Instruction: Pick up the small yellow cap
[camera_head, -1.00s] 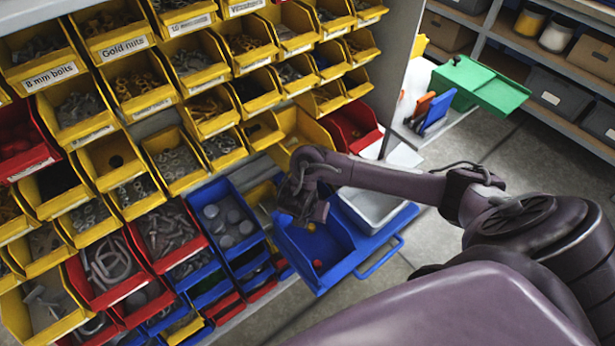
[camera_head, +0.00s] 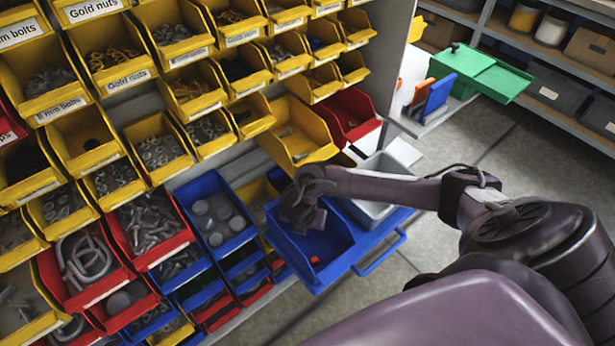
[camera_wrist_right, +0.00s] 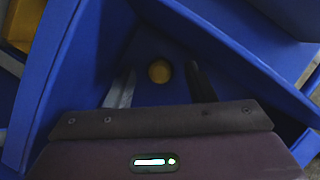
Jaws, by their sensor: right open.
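The small yellow cap (camera_wrist_right: 159,71) lies inside a blue bin, seen in the right wrist view. My right gripper (camera_wrist_right: 158,84) is open, with one finger on each side of the cap. I cannot tell whether the fingers touch it. In the head view my right gripper (camera_head: 300,215) reaches down into the blue bin (camera_head: 345,258), and the cap is hidden behind it. A small red piece (camera_head: 315,260) lies in the same bin. My left gripper is not in view.
The bin's blue walls (camera_wrist_right: 95,60) rise close around the gripper. A rack of yellow bins (camera_head: 160,95) with labels stands at the left and back. A grey bin (camera_head: 375,180) stands right behind the blue one. Open floor (camera_head: 480,235) lies to the right.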

